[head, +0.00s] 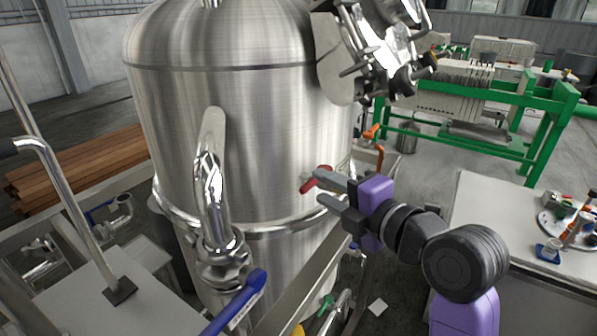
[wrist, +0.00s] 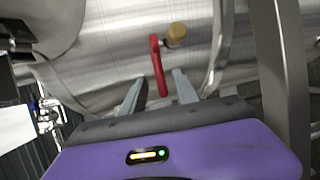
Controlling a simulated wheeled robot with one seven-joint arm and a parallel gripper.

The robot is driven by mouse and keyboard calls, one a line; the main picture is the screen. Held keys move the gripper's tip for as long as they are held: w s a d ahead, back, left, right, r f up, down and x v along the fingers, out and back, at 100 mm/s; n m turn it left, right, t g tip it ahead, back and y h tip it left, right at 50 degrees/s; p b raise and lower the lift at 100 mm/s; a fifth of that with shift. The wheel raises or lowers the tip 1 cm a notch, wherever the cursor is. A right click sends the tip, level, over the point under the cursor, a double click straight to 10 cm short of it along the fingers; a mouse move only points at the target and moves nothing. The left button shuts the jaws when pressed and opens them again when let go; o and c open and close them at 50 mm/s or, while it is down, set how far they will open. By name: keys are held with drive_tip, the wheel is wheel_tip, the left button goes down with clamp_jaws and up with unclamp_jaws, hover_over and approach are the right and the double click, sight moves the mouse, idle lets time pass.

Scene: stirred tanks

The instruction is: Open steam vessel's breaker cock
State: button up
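The steam vessel (head: 255,120) is a large brushed-steel tank in the middle of the head view; its wall (wrist: 110,70) fills much of the wrist view. A small cock with a red lever (wrist: 157,62) and a brass-coloured body (wrist: 176,34) sits on that wall. The red lever (head: 310,182) also shows in the head view, partly hidden behind my fingers. My gripper (head: 321,186) is at the lever. In the wrist view the fingers (wrist: 159,78) are apart, with the lever's free end between them. I cannot tell whether either finger touches it.
A blue-handled valve (head: 240,300) and bent steel pipe (head: 212,190) stand at the vessel's front. A pale table (head: 500,215) is at right, a green-framed filter press (head: 540,130) behind. A steel rail (head: 305,285) runs below.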

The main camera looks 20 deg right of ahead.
drive_tip(key=p+x, duration=0.1)
drive_tip(key=x, duration=0.6)
drive_tip(key=shift+w+a, duration=0.1)
drive_tip(key=shift+w, duration=0.2)
clamp_jaws()
drive_tip(key=shift+f, duration=0.1)
idle(1.1)
